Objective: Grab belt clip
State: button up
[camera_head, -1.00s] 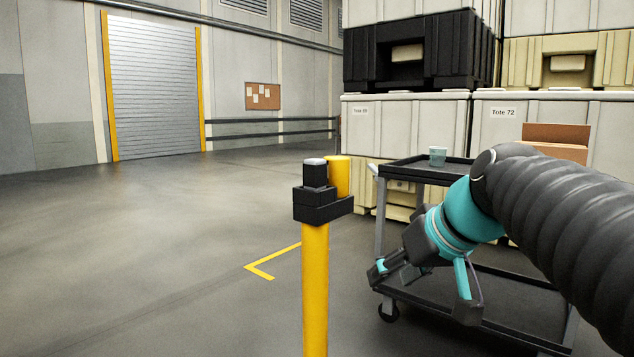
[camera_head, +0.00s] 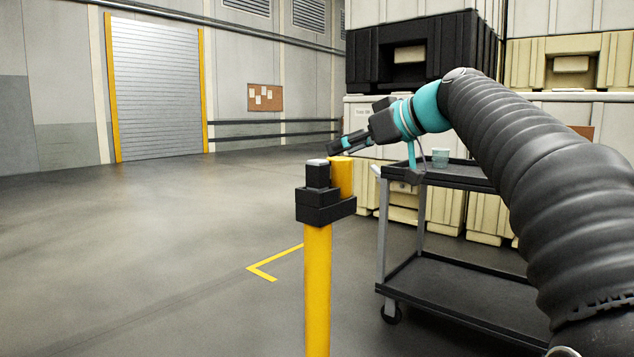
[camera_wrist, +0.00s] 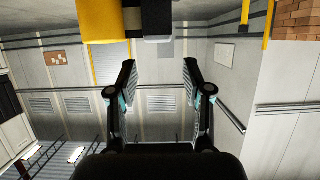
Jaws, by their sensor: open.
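The belt clip (camera_head: 317,173) is a small black block with a pale grey top. It stands upright on the black head (camera_head: 325,208) of a yellow post (camera_head: 316,290) in the head view. My gripper (camera_head: 338,147) is just above and behind the post top in that picture, apart from the clip as far as I can tell. In the wrist view my gripper (camera_wrist: 160,82) is open and empty between its two fingers. The clip (camera_wrist: 157,20) shows upside down at the top edge there, beside a yellow cylinder (camera_wrist: 100,20).
A dark cart (camera_head: 455,290) with a teal cup (camera_head: 440,157) is at the right, before stacked totes (camera_head: 580,60). The floor at left is clear.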

aim_at(319, 160)
jog(key=shift+f+p+x, duration=0.15)
jog(key=shift+x, duration=2)
jog(key=shift+f+p+x, duration=0.15)
jog(key=shift+x, duration=2)
jog(key=shift+d, duration=0.2)
grip_shut()
